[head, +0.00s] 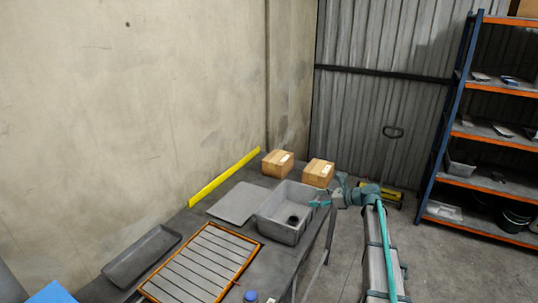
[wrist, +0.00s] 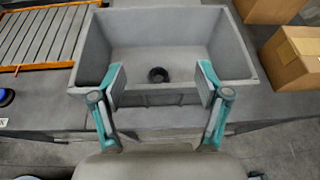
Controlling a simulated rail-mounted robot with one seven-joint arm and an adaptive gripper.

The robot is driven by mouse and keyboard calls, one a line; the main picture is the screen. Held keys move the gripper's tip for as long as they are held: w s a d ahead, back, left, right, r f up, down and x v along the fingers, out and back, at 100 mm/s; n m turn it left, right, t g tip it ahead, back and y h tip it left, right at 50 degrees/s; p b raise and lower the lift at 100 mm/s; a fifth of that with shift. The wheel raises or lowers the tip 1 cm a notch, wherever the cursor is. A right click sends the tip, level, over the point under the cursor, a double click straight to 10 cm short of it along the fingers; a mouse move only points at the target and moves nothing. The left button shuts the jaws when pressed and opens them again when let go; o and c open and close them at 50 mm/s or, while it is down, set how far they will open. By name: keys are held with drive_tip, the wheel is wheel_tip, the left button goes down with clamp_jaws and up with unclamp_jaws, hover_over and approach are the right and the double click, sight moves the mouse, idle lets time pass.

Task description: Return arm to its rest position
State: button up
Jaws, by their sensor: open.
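My gripper (wrist: 160,90) is open, with its two teal-tipped fingers spread wide and nothing between them. In the wrist view the fingers overlap the near wall of a grey open bin (wrist: 120,32). A small black round part (wrist: 158,75) lies on the bin's floor, beyond the fingertips and apart from them. In the head view my gripper (head: 320,202) is at the right side of the bin (head: 282,230), close to its rim. The black part (head: 293,219) also shows inside the bin there. Whether the fingers touch the bin wall cannot be told.
The dark table (head: 193,219) carries two cardboard boxes (head: 277,163), a grey flat panel (head: 238,203), an orange-framed slatted rack (head: 203,265), a dark tray (head: 141,256) and a blue-capped item (head: 251,296). A shelf unit (head: 485,133) stands at right. Open floor (head: 448,258) lies right of my arm.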

drive_tip(key=s+a+f+n+g+h, duration=0.3)
drive_tip(key=s+f+n, duration=0.5)
drive_tip(key=s+f, duration=0.65)
drive_tip(key=s+a+f+n+g+h, duration=0.1)
drive_tip(key=s+f+n+g+h, duration=0.25)
drive_tip(key=s+f+n, duration=0.8)
drive_tip(key=s+a+f+n+g+h, duration=0.1)
drive_tip(key=s+f, duration=0.5)
drive_tip(key=s, duration=0.7)
drive_tip(key=s+a+f+n+g+h+b, duration=0.1)
drive_tip(key=s+f+g, duration=0.3)
drive_tip(key=s, duration=1)
drive_tip(key=s+a+f+n+g+h, duration=0.2)
drive_tip(key=s+f, duration=0.5)
drive_tip(key=s, duration=0.7)
drive_tip(key=shift+s+a+f+n+g+b, duration=0.15)
drive_tip(key=shift+a+f+n+g+b, duration=0.2)
drive_tip(key=shift+n+g, duration=0.15)
drive_tip(key=shift+h, duration=0.25)
